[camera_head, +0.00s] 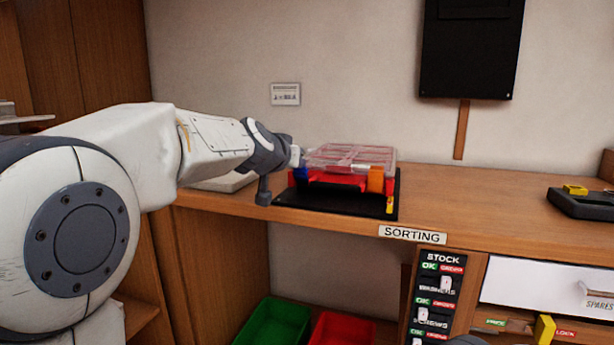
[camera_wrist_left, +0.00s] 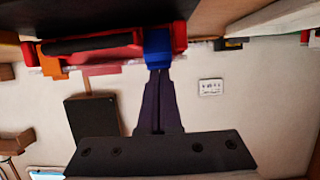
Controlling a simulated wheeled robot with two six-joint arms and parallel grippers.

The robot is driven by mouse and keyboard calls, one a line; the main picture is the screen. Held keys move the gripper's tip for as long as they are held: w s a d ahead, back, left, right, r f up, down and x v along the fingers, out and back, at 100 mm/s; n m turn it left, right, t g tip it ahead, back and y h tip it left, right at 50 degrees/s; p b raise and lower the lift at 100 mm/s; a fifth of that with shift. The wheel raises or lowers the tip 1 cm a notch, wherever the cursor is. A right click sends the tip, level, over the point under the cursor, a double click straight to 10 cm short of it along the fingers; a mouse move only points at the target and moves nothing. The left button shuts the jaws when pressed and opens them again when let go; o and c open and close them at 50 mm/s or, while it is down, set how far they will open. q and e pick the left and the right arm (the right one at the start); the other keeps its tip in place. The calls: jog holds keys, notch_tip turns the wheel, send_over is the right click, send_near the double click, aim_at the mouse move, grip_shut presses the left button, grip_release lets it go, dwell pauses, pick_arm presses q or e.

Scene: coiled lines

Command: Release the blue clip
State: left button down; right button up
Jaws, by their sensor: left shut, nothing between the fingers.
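A red case with a clear lid (camera_head: 350,157) sits on a black mat (camera_head: 330,207) on the wooden shelf, its lid down. The blue clip (camera_head: 301,174) is at its front left corner, and an orange clip (camera_head: 375,180) is at its front right. My left gripper (camera_head: 298,158) is at the case's left end, beside the blue clip. In the left wrist view the shut, empty fingers (camera_wrist_left: 159,76) point at the blue clip (camera_wrist_left: 158,46), their tips at its edge; I cannot tell whether they touch. The orange clip (camera_wrist_left: 52,62) shows farther left there.
A pale flat item (camera_head: 222,183) lies behind my left arm. A dark tray with a yellow piece (camera_head: 575,190) is at the far right. Green (camera_head: 275,325) and red (camera_head: 342,328) bins stand below. The shelf between mat and dark tray is clear.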

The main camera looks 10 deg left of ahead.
pick_arm(q)
jog(key=shift+s+f+t+b, duration=0.2)
jog(key=shift+f+t+b, duration=0.2)
jog(key=shift+b, duration=0.5)
jog(key=shift+w+r+p, duration=0.1)
jog(key=shift+r+p, duration=0.35)
jog(key=shift+r, duration=0.1)
jog(key=w+r+p, duration=0.2)
jog(key=r+p, duration=0.1)
jog(key=shift+w+d+r, duration=0.1)
jog(key=shift+d+r, duration=0.05)
jog(key=v, duration=0.9)
jog(key=shift+s+r, duration=0.25)
pick_arm(e)
jog(key=shift+w+r, duration=0.35)
jog(key=shift+r, duration=0.35)
